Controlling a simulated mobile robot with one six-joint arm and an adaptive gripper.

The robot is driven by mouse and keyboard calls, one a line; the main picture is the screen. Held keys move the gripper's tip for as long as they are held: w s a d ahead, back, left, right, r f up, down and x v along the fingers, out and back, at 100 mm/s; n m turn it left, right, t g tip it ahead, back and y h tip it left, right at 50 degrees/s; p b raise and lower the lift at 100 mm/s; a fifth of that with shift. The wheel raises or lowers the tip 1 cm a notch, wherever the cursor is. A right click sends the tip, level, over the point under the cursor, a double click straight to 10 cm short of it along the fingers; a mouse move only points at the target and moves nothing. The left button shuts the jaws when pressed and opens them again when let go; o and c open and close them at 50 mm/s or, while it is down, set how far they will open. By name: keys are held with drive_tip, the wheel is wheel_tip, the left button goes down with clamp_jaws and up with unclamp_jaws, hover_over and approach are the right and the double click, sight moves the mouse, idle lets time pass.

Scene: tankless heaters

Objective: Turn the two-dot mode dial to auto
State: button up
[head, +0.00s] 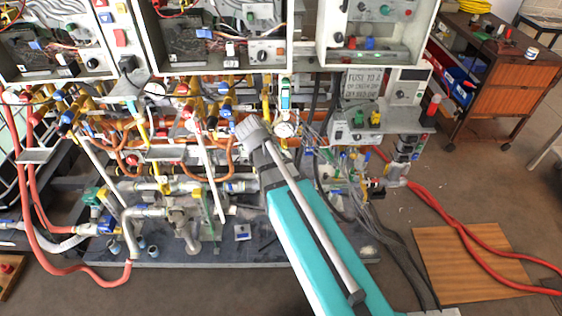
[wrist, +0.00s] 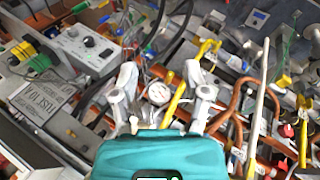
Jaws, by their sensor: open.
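Several dials show, but the dot marks are too small to read, so I cannot tell which is the two-dot mode dial. One black dial sits on a pale panel in the left heater (head: 92,58), one in the middle heater (head: 263,55), and one on a pale box (head: 404,93) at the right. In the wrist view a grey control box (wrist: 85,47) with a dark knob (wrist: 90,42) lies left of my gripper (wrist: 162,82). My gripper is open, its two fingers apart with a gauge visible between them. In the head view its fingers are largely hidden behind my arm.
Pipes, valves and hoses crowd the space below the heaters. A round gauge (head: 285,130) is near my gripper. A wooden cabinet (head: 505,90) stands at the right. Red hoses (head: 450,215) cross the floor.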

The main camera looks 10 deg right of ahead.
drive_tip(key=shift+s, duration=0.1)
idle(0.3)
drive_tip(key=s+f+m+g+y, duration=0.1)
drive_tip(key=s+f+y, duration=0.1)
drive_tip(key=s+y, duration=0.3)
drive_tip(key=s, duration=0.4)
drive_tip(key=shift+s+f+g+y, duration=0.25)
drive_tip(key=shift+s+g+y, duration=0.1)
drive_tip(key=shift+g+y, duration=0.05)
drive_tip(key=shift+d, duration=0.2)
